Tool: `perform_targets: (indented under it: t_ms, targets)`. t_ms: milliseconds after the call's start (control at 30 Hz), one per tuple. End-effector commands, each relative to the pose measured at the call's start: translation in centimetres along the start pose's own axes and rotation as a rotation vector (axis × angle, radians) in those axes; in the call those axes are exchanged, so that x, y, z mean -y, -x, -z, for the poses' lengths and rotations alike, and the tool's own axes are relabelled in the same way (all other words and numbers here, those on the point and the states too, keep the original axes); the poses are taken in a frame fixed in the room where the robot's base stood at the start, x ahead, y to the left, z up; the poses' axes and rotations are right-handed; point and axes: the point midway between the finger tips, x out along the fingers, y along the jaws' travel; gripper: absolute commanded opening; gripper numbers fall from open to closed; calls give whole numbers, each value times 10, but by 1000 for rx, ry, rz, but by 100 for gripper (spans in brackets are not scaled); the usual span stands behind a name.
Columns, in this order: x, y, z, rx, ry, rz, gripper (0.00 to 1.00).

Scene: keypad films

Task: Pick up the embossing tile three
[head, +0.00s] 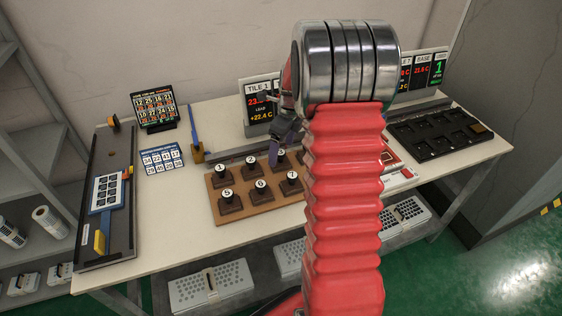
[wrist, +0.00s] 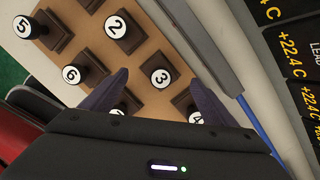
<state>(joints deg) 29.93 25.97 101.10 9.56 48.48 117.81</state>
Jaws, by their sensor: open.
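Embossing tile three (wrist: 158,79) is a dark brown block with a knob topped by a white disc marked 3. It sits on a tan wooden board (wrist: 140,55) among other numbered tiles. My gripper (wrist: 160,80) is open and empty, with one dark finger on each side of tile three in the wrist view. I cannot tell whether the fingertips are above the knob or level with it. In the head view tile three (head: 282,154) shows only partly behind my gripper, and my red arm hides the board's right part.
Tile two (head: 250,165) and tile seven (head: 291,183) stand close to tile three. A grey rail (wrist: 190,35) and a blue rod (wrist: 258,122) lie beside the board. Displays (head: 259,105) stand behind. A black tray (head: 435,130) is at right; bare tabletop (head: 170,215) is at left.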

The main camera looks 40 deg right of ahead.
Motion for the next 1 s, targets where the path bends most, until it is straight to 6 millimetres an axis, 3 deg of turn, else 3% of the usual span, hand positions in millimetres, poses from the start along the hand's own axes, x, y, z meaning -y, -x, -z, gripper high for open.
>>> perform_targets:
  t_ms: [233,600,1000]
  targets:
    - [0,-6,1,-1,0,-2,80]
    - [0,-49,2,-2,1,-2,80]
    - [1,-52,2,-1,1,-1,80]
